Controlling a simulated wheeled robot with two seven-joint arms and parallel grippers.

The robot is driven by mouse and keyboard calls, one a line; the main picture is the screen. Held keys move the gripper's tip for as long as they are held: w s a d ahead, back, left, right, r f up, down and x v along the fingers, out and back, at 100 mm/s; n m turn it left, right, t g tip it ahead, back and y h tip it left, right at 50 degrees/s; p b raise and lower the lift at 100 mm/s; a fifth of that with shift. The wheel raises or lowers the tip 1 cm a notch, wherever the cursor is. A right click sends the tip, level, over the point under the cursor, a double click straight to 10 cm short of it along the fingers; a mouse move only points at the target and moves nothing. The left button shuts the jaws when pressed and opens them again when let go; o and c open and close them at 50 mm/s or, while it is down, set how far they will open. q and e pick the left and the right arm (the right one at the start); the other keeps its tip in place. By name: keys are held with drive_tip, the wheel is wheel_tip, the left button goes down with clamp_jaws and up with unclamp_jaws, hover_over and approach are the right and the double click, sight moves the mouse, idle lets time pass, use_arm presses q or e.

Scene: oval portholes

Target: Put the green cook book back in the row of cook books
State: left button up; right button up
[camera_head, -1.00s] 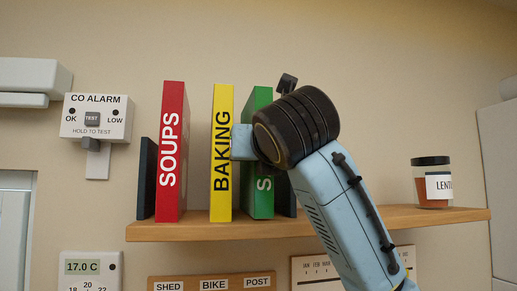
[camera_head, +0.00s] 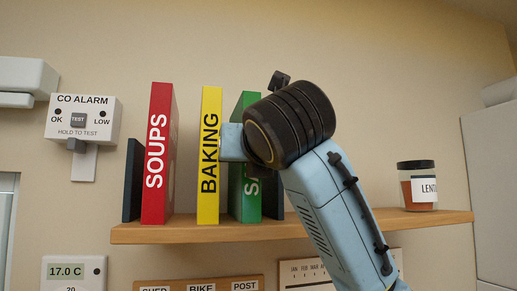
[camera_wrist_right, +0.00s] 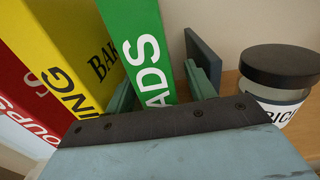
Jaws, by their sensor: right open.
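The green cook book (camera_head: 246,200) stands upright on the shelf, right of the yellow BAKING book (camera_head: 207,180) and the red SOUPS book (camera_head: 157,165). My right gripper (camera_head: 232,142) is in front of it and hides part of its spine. In the right wrist view the green book (camera_wrist_right: 143,45) stands between the two open fingers (camera_wrist_right: 165,88), one on each side. I cannot tell whether either finger touches it. The yellow book (camera_wrist_right: 65,50) is beside the left finger. My left gripper is not in view.
Dark bookends stand left of SOUPS (camera_head: 133,180) and right of the green book (camera_wrist_right: 203,58). A dark-lidded jar (camera_wrist_right: 275,85) is close to the gripper's right. A lentil jar (camera_head: 418,187) stands near the right end of the wooden shelf (camera_head: 330,228).

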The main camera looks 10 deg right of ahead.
drive_tip(key=s+b, duration=0.5)
drive_tip(key=s, duration=0.6)
drive_tip(key=shift+s+b, duration=0.35)
drive_tip(key=shift+b, duration=0.05)
